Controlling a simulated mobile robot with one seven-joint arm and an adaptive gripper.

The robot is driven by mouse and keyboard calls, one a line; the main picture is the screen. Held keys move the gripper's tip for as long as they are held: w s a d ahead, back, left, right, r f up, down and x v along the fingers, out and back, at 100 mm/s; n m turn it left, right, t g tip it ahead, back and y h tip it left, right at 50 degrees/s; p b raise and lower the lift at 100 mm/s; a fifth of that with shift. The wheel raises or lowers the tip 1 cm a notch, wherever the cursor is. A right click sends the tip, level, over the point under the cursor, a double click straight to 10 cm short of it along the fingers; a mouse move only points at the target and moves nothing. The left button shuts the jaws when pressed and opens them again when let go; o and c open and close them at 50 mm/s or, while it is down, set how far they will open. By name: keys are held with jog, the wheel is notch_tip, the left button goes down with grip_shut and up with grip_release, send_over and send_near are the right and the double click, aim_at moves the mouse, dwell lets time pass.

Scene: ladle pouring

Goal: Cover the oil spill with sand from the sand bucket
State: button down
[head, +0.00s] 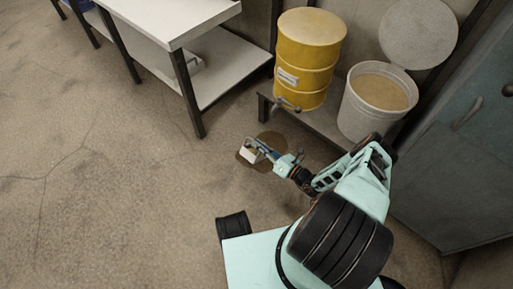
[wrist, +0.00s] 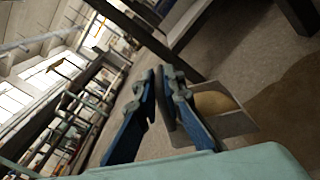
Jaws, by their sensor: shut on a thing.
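The oil spill (head: 272,138) is a dark brown patch on the floor in front of the yellow drum. It also shows at the right of the wrist view (wrist: 290,108). My gripper (head: 264,154) is over the spill, shut on a pale scoop (head: 248,155). In the wrist view, my gripper's blue fingers (wrist: 160,82) partly hide the scoop (wrist: 240,123), and tan sand (wrist: 212,104) lies in it. The scoop's height above the floor is unclear. The sand bucket (head: 353,116) is white, stands open and holds sand (head: 380,92).
A yellow drum (head: 303,62) with a tap and the sand bucket stand on a low platform (head: 322,124). A round lid (head: 418,34) is behind the bucket. A white-topped table (head: 180,20) is at upper left, a blue-grey cabinet (head: 440,165) at right. The left floor is clear.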

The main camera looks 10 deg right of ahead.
jog(key=shift+w+d+r, duration=0.1)
jog(key=shift+w+d, duration=0.05)
jog(key=shift+d, duration=0.05)
jog(key=shift+w+d+r+m, duration=0.2)
jog(key=shift+w+d+m, duration=0.5)
jog(key=shift+d+m, duration=0.4)
jog(key=shift+s+a, duration=0.1)
jog(key=shift+a, duration=0.15)
jog(key=shift+s+a+f+n, duration=0.25)
jog(key=shift+s+a+n, duration=0.55)
jog(key=shift+a+n, duration=0.3)
jog(key=shift+w, duration=0.1)
